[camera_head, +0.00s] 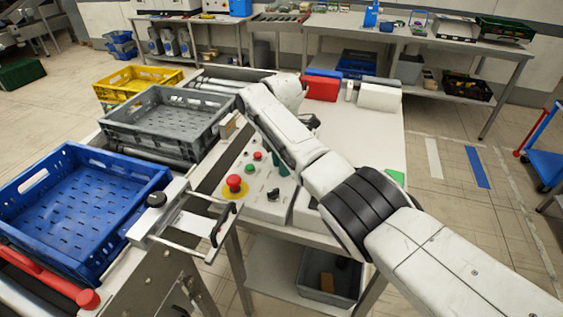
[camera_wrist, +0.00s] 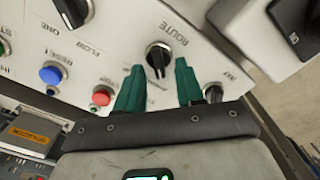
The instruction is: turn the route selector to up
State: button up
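The route selector (camera_wrist: 157,57) is a black rotary knob on the light control panel, beside the printed word ROUTE in the wrist view. Its pointer looks roughly up and down in that picture; I cannot tell which marked position it is at. My gripper (camera_wrist: 159,72) has two green fingers standing apart, with the knob at the gap between their tips. I cannot tell whether either finger touches it. In the head view, my gripper (camera_head: 280,163) is low over the panel, partly behind my arm, and I cannot make out the route selector there.
Near the selector are a blue reset button (camera_wrist: 51,75), a red button (camera_wrist: 102,95) and another black knob (camera_wrist: 73,10). A red mushroom button (camera_head: 234,183) stands on the panel. Grey (camera_head: 160,142) and blue (camera_head: 22,196) crates sit on the conveyor at left.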

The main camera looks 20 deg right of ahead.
jog(key=shift+c, duration=0.2)
grip_shut()
